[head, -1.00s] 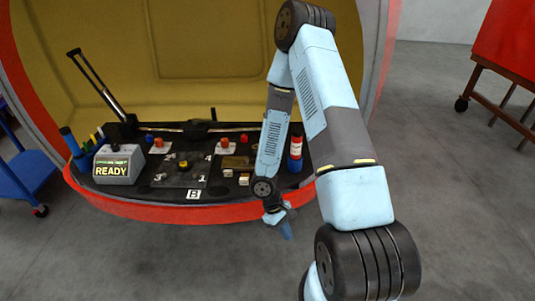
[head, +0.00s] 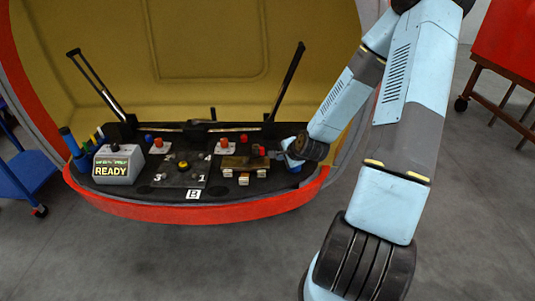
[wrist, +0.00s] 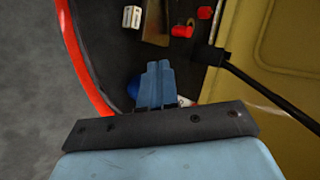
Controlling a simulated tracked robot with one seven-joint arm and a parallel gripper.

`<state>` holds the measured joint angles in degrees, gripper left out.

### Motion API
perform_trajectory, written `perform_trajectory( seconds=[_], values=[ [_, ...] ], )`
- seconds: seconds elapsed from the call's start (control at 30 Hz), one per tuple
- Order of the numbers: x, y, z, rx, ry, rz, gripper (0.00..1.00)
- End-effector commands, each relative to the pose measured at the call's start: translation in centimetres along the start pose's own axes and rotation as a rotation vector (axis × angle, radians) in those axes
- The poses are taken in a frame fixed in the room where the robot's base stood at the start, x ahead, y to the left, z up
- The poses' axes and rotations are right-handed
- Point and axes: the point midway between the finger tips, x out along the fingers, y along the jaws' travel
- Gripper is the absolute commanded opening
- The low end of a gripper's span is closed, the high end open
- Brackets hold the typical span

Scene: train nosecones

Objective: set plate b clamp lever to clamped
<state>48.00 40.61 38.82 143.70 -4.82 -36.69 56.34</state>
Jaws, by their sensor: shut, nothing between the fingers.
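The label B (head: 193,194) is on the front rim of the bench, in front of a dark plate (head: 172,181) with a yellow knob (head: 183,165) and the numbers 3 and 1. I cannot tell for sure which part is the plate B clamp lever. Long black levers rise at the left (head: 95,83) and right (head: 288,82) of the bench; the right one's rod also shows in the wrist view (wrist: 262,88). My gripper (head: 287,158) is at the bench's right end. In the wrist view its blue fingers (wrist: 158,66) are together and empty, apart from the rod.
A brown plate (head: 236,162) with pale blocks (head: 227,172) lies right of the dark plate. Red knobs (head: 158,144) (head: 225,144) stand behind. A READY box (head: 118,166) is at the left. A blue object (wrist: 133,88) is partly hidden by my fingers.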

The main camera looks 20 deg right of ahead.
Motion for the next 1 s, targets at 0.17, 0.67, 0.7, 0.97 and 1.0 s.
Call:
perform_trajectory(
  seconds=[0.17, 0.67, 0.7, 0.97, 1.0],
  values=[
    [0.6, -0.3, -0.5, 0.018, 0.016, -0.011, 0.0],
    [8.0, -0.2, -0.5, 0.014, 0.013, -0.009, 0.0],
    [8.7, -0.3, -0.5, 0.013, 0.013, -0.009, 0.0],
    [11.7, -2.0, -0.6, 0.012, 0.015, -0.01, 0.0],
    [12.0, -2.3, -0.6, 0.013, 0.015, -0.011, 0.0]
  ],
)
